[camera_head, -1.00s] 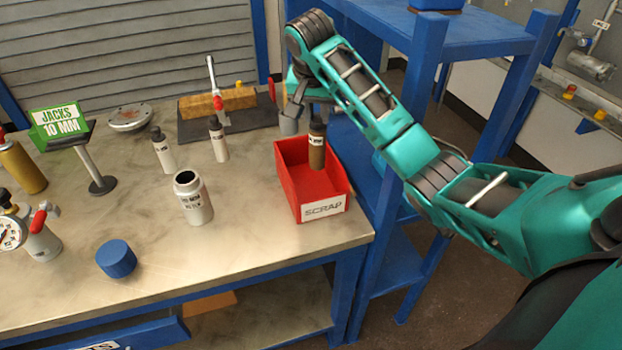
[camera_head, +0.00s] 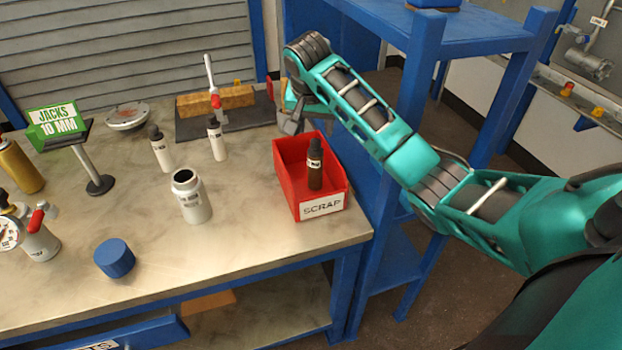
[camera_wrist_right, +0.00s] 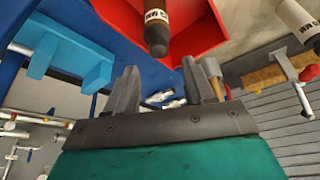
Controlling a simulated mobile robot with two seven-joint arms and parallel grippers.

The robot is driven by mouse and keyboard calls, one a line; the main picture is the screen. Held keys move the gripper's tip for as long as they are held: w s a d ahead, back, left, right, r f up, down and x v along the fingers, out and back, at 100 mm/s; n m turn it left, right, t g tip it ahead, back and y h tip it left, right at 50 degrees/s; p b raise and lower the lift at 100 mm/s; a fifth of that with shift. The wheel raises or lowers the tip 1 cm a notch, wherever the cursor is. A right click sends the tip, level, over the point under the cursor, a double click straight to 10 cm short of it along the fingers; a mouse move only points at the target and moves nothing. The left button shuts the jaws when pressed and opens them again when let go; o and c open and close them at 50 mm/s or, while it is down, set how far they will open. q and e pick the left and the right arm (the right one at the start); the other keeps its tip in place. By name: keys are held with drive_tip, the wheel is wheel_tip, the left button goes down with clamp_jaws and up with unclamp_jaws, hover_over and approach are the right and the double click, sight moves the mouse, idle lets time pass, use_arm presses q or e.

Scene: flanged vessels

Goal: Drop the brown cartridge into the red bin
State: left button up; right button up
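The brown cartridge (camera_head: 315,175) with a dark cap and white label stands upright inside the red bin (camera_head: 323,207), whose front reads SCRAP. My right gripper (camera_head: 293,118) is at the back left of the bin, apart from the cartridge. In the right wrist view my right gripper (camera_wrist_right: 160,88) has its fingers spread with nothing between them. The cartridge (camera_wrist_right: 157,30) and the red bin (camera_wrist_right: 195,40) show beyond the fingertips. My left gripper is not in view.
An open white bottle (camera_head: 191,197), a blue cap (camera_head: 115,259) and two white cartridges (camera_head: 161,150) (camera_head: 217,139) stand on the metal bench left of the bin. A green JACKS sign (camera_head: 56,122) is farther left. A blue shelf frame (camera_head: 410,130) stands close on the right.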

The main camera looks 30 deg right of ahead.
drive_tip(key=v, duration=1.3)
drive_tip(key=shift+f, duration=0.1)
idle(0.4)
